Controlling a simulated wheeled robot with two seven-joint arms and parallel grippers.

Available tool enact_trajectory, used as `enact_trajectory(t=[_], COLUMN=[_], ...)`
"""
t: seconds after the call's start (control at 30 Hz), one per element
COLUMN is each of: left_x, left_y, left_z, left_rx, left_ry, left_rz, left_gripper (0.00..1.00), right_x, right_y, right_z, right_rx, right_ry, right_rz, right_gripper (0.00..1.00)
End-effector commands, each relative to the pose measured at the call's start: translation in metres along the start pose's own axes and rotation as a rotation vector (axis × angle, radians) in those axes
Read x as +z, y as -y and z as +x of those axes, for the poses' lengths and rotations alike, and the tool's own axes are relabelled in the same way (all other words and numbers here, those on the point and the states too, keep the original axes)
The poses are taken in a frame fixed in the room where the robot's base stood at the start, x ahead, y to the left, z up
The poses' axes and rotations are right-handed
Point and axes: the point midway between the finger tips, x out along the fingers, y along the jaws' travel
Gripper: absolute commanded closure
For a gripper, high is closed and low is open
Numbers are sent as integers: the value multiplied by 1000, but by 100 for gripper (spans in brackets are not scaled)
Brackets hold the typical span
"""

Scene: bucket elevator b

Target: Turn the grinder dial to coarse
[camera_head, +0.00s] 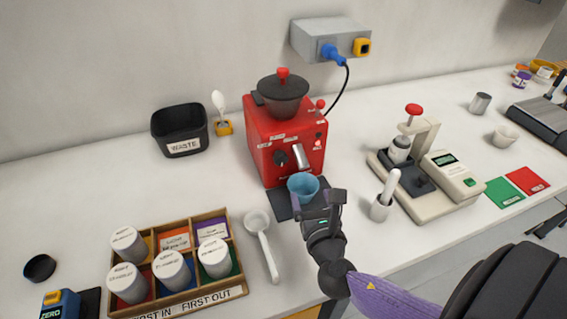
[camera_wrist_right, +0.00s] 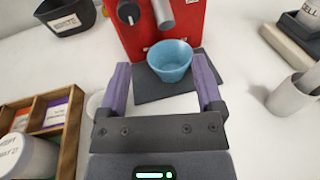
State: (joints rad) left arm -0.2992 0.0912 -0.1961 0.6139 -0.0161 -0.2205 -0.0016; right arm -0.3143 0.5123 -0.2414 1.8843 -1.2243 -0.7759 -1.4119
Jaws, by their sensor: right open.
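The red grinder (camera_head: 284,137) stands at the back middle of the counter, with a dark lidded hopper on top. Its black dial (camera_head: 280,158) is on the front face, left of a silver spout (camera_head: 300,157). In the right wrist view the dial (camera_wrist_right: 128,12) shows at the top edge. A blue cup (camera_head: 303,187) stands on a dark mat below the spout; it also shows in the wrist view (camera_wrist_right: 170,60). My right gripper (camera_head: 322,203) is open and empty, in front of the cup, with its purple fingers apart and not touching the dial. My left gripper is not in view.
A wooden rack (camera_head: 230,288) with several white jars stands at front left, beside a white scoop (camera_head: 262,240). A black waste bin (camera_head: 180,131) is behind. A white cup with a pestle (camera_head: 381,209) and a press machine (camera_head: 430,180) stand to the right.

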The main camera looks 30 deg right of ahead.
Motion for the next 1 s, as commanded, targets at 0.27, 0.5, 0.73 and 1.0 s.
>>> enact_trajectory(t=[0.27, 0.5, 0.73, 1.0], left_x=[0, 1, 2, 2], left_y=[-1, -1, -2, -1], left_z=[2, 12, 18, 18], left_rx=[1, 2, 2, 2], left_ry=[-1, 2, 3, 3], left_rz=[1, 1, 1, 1], left_gripper=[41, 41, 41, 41], right_x=[2, 6, 9, 10], right_y=[-19, -32, -39, -40], right_z=[31, 86, 113, 116], right_rx=[200, 196, 198, 198], right_ry=[179, 178, 175, 175], right_rz=[-780, -772, -770, -768], right_gripper=[15, 15, 15, 15])
